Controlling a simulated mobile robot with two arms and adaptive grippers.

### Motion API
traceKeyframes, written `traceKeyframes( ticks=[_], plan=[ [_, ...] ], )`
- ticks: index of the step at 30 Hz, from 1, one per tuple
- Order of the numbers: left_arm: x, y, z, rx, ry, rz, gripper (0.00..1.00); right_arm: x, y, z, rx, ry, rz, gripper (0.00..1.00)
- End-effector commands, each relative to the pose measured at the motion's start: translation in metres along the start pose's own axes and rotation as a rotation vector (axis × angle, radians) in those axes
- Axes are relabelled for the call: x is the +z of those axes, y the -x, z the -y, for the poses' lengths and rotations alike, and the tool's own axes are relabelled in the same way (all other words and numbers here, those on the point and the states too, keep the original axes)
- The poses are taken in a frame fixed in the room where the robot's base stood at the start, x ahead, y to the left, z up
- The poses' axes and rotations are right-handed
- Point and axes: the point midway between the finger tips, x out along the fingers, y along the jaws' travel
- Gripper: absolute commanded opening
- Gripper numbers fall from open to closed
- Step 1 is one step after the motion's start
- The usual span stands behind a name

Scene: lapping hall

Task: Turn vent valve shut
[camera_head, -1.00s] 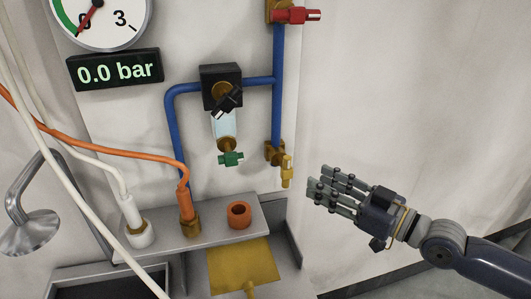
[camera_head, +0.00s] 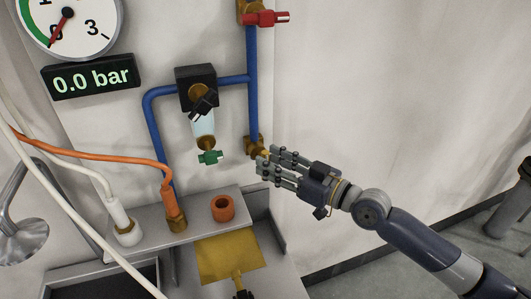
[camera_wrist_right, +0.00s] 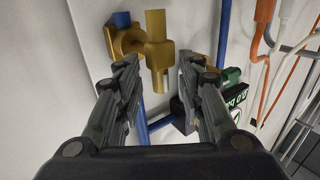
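The vent valve is most likely the brass valve with a yellow handle at the lower end of the right blue pipe; its brass body (camera_head: 252,144) shows in the head view, and the handle is mostly hidden behind my fingers. In the right wrist view the yellow handle (camera_wrist_right: 158,52) points down between the fingertips. My right gripper (camera_head: 266,166) is at the valve, coming from the right. In the right wrist view the gripper (camera_wrist_right: 158,72) is open, one finger on each side of the handle, with gaps showing. Contact cannot be told. My left gripper is not in view.
A red-handled valve (camera_head: 265,18) sits higher on the blue pipe (camera_head: 253,80). The display (camera_head: 93,75) reads 0.0 bar. A grey shelf (camera_head: 150,238) with cable plugs lies below.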

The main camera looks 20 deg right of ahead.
Motion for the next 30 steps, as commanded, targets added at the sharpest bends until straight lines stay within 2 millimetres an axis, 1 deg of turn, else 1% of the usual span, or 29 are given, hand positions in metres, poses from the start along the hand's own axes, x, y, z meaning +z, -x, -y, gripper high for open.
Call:
traceKeyframes(
  ticks=[1,6,10,17,20,21,22,30],
  plan=[
    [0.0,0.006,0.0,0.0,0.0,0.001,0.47,-0.003,-0.007,-0.001,0.002,-0.003,-0.002,0.35],
    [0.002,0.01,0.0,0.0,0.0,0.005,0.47,-0.001,-0.021,-0.001,0.001,-0.003,0.0,0.35],
    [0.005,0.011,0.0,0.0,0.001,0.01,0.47,0.0,-0.025,-0.001,0.001,-0.001,0.0,0.35],
    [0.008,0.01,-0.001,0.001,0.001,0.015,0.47,0.001,-0.025,-0.001,0.001,-0.001,0.001,0.35],
    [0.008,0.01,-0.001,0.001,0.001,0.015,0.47,0.001,-0.025,-0.001,0.001,-0.001,0.001,0.15],
    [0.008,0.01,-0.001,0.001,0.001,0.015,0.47,0.001,-0.025,-0.001,0.001,-0.001,0.001,0.06],
    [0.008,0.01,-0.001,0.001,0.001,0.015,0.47,0.001,-0.025,-0.001,0.001,-0.001,0.001,0.0],
    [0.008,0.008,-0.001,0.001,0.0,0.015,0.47,0.002,-0.024,-0.001,0.001,-0.005,-0.002,0.0]
  ],
)
